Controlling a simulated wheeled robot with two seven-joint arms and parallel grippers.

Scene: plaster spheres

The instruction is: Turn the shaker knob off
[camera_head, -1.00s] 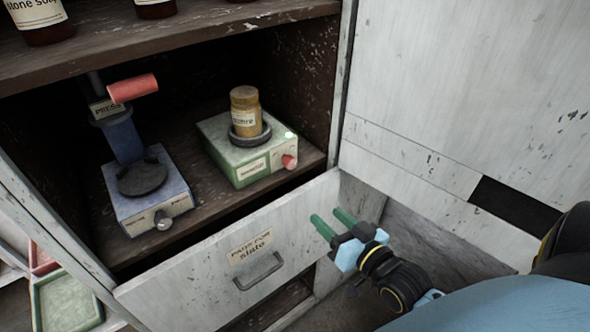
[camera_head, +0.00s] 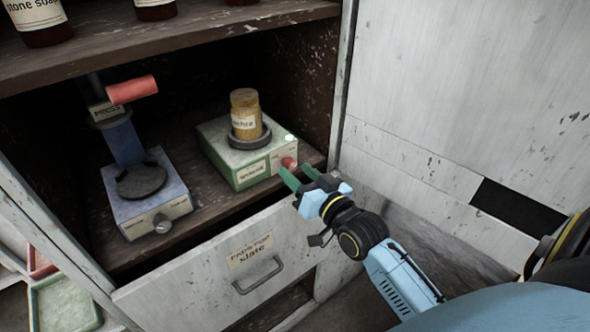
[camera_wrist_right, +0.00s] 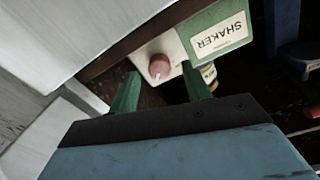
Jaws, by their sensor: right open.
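The shaker (camera_head: 237,155) is a green and cream box on the cabinet shelf, with an ochre jar (camera_head: 245,114) standing in the dark ring on top. Its red knob (camera_head: 289,163) is on the front right; in the right wrist view the knob (camera_wrist_right: 160,66) shows a pale pointer mark. A small light glows on top near it. My right gripper (camera_head: 296,175) is open, its green fingers close to the knob. In the right wrist view the fingers (camera_wrist_right: 162,88) are spread with the knob ahead between them; I see no contact. My left gripper is not in view.
A blue press (camera_head: 147,190) with a red handle (camera_head: 132,90) stands left on the same shelf. Below is a drawer (camera_head: 215,270) with a metal handle. A white cabinet panel (camera_head: 450,90) borders the right side. Bottles stand on the upper shelf.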

